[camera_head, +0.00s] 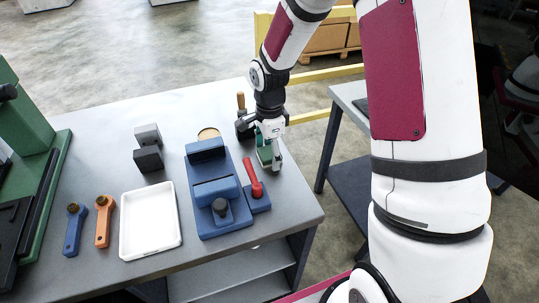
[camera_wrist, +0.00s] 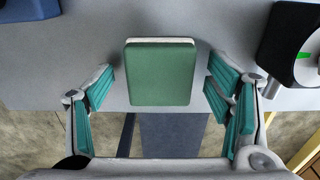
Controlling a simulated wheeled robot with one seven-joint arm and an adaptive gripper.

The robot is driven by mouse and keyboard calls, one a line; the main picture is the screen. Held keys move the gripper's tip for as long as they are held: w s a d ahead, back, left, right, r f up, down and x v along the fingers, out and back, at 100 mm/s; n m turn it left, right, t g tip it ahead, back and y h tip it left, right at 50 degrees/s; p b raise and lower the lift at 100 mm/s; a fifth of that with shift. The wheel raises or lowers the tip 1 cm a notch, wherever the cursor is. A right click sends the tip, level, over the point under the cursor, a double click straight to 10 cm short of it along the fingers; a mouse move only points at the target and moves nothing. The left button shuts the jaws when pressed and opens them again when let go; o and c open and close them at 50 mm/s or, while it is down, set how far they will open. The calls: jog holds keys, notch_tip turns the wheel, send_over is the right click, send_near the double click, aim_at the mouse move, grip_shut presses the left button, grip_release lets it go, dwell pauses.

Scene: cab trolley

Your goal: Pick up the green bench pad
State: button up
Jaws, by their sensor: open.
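The green bench pad (camera_wrist: 160,74) lies on the grey bench top, near its edge, in the wrist view. It is a rounded rectangle with a pale side showing along its top. My gripper (camera_wrist: 162,92) is open, with one teal-padded finger on each side of the pad and a gap on both sides. In the head view the pad (camera_head: 265,155) is partly hidden behind my gripper (camera_head: 270,150), which points down over it.
A blue vise-like fixture (camera_head: 213,222) with a red-handled part (camera_head: 254,180) stands close by. A dark block (camera_wrist: 290,42) sits right of the pad in the wrist view. A white tray (camera_head: 124,236), an orange tool (camera_head: 104,222) and a blue tool (camera_head: 74,232) lie further left.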

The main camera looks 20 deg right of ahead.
jog(key=c, duration=1.3)
jog(key=shift+o, duration=0.2)
